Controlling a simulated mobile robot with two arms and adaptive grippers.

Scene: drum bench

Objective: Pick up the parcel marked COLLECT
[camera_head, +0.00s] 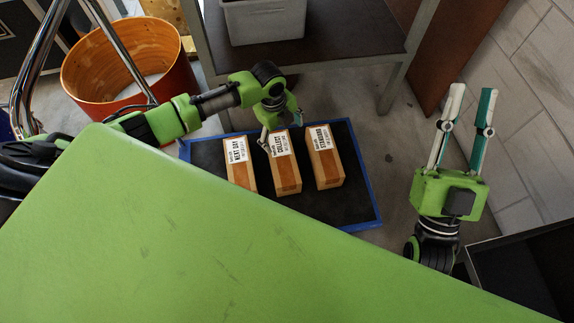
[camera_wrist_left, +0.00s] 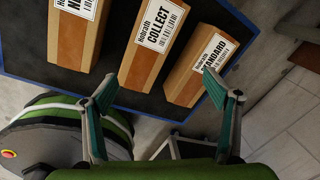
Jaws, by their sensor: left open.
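The parcel marked COLLECT (camera_head: 287,176) is a brown box with a white label, the middle one of three on a dark mat (camera_head: 350,200) with a blue edge. It also shows in the left wrist view (camera_wrist_left: 138,62). My left gripper (camera_head: 281,132) is open and empty above the far, labelled end of this parcel. In the left wrist view, the fingers of my left gripper (camera_wrist_left: 160,88) stand apart, with the COLLECT parcel beyond the gap. My right gripper (camera_head: 473,92) is open and empty, off to the right of the mat, fingers pointing up in the picture.
A NEXT DAY parcel (camera_head: 241,177) lies to the left of COLLECT and a STANDARD parcel (camera_head: 327,169) to the right, with narrow gaps. A dark bench (camera_head: 330,40) with a grey bin (camera_head: 263,22) stands behind the mat. An orange drum (camera_head: 97,62) stands at the left.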

